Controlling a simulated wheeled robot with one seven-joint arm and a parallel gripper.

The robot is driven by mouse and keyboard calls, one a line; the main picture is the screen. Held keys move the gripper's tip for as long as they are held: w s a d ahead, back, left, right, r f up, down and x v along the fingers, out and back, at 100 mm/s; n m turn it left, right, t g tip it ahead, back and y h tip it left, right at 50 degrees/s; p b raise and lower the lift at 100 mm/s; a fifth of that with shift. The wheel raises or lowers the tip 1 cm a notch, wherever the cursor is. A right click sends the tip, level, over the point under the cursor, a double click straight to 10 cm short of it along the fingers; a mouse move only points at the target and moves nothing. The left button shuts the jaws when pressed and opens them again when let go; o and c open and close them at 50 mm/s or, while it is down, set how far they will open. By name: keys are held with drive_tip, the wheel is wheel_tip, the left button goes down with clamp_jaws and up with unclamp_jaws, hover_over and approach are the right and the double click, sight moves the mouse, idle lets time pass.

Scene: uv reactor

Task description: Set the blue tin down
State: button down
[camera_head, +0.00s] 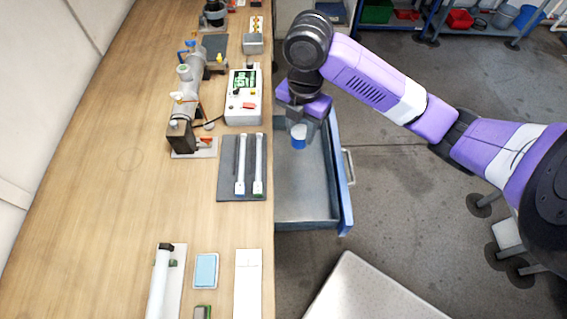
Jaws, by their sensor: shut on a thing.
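The blue tin (299,141) is a small cylinder with a blue side and a pale band. My gripper (299,126) points down and is shut on it. In the picture, the tin appears over an open drawer (300,210) at the right edge of the workbench. I cannot tell from this one view how high the tin is above the drawer floor. The fingertips are small here and partly hidden by my wrist.
The drawer's blue front (346,215) sticks out over the floor. On the bench (110,220) stand a dark mat (230,192) with two white tubes, a white control box (243,98) and a grey reactor tube (184,105). The bench's left side is mostly clear.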

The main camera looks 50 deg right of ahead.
sight(300, 143)
wheel_tip(300, 143, down, 17)
drive_tip(key=shift+f+p, duration=0.2)
drive_tip(key=shift+p, duration=0.6)
drive_tip(key=shift+f, duration=0.15)
drive_tip(key=c, duration=0.9)
unclamp_jaws()
wheel_tip(300, 143, up, 12)
drive_tip(key=shift+r+b, duration=0.2)
drive_tip(key=shift+b, duration=0.75)
